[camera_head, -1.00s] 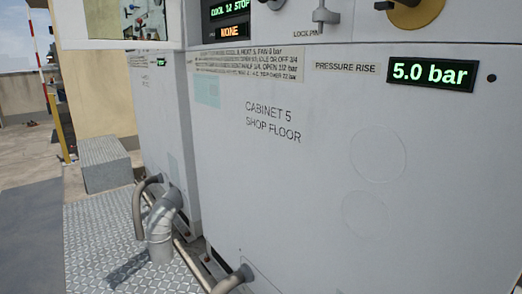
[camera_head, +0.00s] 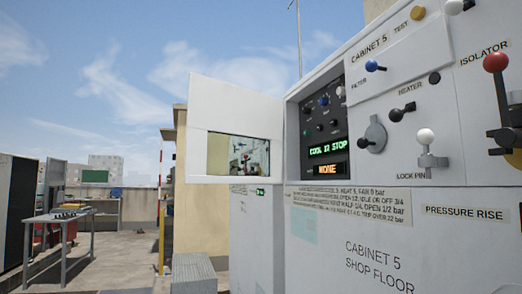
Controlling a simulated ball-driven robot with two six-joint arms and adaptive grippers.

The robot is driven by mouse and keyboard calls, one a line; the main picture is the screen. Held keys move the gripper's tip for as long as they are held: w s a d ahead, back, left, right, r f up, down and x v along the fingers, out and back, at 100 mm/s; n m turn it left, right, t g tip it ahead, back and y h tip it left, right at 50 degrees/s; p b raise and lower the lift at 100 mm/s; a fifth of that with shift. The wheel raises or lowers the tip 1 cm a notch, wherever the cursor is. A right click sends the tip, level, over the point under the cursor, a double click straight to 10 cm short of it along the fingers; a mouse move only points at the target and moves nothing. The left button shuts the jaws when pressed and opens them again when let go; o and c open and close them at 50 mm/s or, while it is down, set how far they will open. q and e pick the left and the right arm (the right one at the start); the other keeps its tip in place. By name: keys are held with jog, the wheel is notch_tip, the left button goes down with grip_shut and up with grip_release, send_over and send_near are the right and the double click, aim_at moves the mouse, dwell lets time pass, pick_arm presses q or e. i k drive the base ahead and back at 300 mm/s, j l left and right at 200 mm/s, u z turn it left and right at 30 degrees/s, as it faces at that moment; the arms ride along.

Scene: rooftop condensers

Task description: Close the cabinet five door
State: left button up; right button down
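Cabinet 5 (camera_head: 385,225) is a large pale grey unit filling the right side of the head view. Its white door (camera_head: 237,103) stands open, swung out to the left of the recessed control panel (camera_head: 322,105). The door has a dark-framed glassy window (camera_head: 238,154) in its lower part. The panel behind the opening is uncovered and shows several small knobs and a lit display (camera_head: 327,148) reading "COOL 12 STOP", with "NONE" in orange below. Neither of my grippers is in view.
Right of the opening are a blue-tipped filter lever (camera_head: 375,66), a heater lever (camera_head: 402,111), a white-knobbed lock pin (camera_head: 427,148) and a red-knobbed isolator lever (camera_head: 496,75). A grey block (camera_head: 193,272) stands below the door. A table (camera_head: 60,222) stands at far left.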

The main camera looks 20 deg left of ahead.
aim_at(214, 105)
jog(key=i+j+z, duration=0.15)
jog(key=j+z, duration=0.2)
jog(key=i+j+z, duration=0.1)
jog(key=j+z, duration=0.7)
jog(key=j, duration=4)
jog(key=i, duration=0.05)
